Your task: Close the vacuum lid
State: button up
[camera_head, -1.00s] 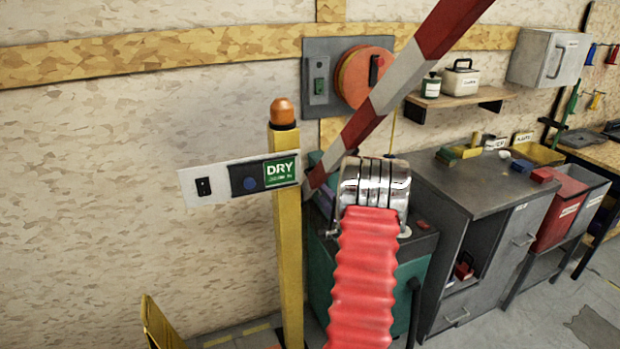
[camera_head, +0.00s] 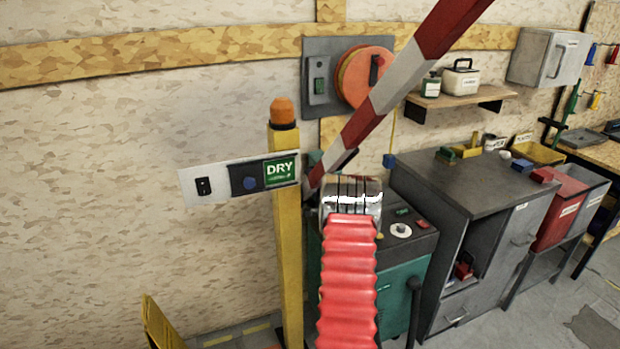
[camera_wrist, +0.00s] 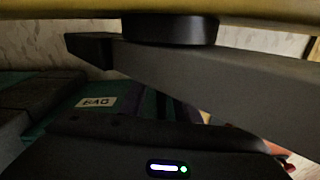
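The green machine with a dark top (camera_head: 398,292), which seems to be the vacuum, stands on the floor behind my arm. A white dial (camera_head: 401,230) and a red button show on its top. The wrist view shows a green surface (camera_wrist: 62,128) with a white label close by. Dark shapes there hide any contact.
A red and white barrier arm (camera_head: 400,85) slants above the machine. A yellow post (camera_head: 289,250) with an orange cap stands just left of my arm and carries a DRY panel (camera_head: 281,171). A grey cabinet (camera_head: 480,190) stands close on the right.

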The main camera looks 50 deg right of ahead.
jog(key=shift+x, duration=1.1)
grip_shut()
jog(key=shift+s, duration=0.1)
